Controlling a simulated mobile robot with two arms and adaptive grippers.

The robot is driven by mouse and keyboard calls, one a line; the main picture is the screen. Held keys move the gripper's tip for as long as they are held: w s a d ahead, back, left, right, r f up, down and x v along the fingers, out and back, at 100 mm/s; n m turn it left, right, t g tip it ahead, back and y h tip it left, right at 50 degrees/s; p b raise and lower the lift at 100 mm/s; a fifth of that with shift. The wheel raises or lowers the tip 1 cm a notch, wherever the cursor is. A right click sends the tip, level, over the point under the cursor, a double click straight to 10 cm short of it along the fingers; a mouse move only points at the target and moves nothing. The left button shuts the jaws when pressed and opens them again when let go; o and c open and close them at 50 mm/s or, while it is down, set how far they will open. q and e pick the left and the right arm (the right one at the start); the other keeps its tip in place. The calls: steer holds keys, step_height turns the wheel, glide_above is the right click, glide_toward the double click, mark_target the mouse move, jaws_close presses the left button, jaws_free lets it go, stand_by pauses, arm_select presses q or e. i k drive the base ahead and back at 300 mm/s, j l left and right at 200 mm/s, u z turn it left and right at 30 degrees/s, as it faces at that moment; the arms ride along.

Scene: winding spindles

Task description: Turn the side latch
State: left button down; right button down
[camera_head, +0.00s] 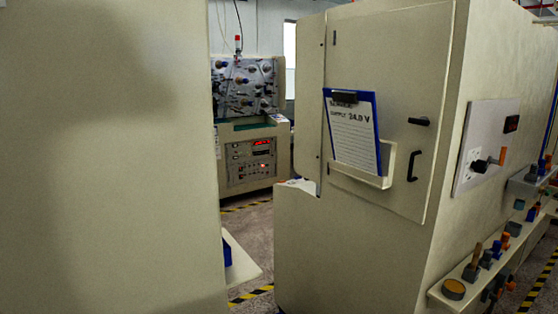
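A cream cabinet (375,250) stands at right of centre, with a door (395,60) on the face towards me. A short black latch-like handle (419,121) lies nearly level near the door's right edge. A black pull handle (414,166) sits just below it. On the cabinet's right side, a light panel (497,120) carries a black knob (480,166) and an orange-tipped lever (502,156). I cannot tell which of these is the side latch. Neither of my grippers is in view.
A blue clipboard (353,131) rests in a cream holder on the door. A shelf (465,271) with several coloured parts juts out at lower right. A large cream surface (110,150) fills the left. A machine (248,150) with red displays stands behind the gap.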

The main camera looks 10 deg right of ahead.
mark_target(419, 122)
steer(key=z, duration=1.1)
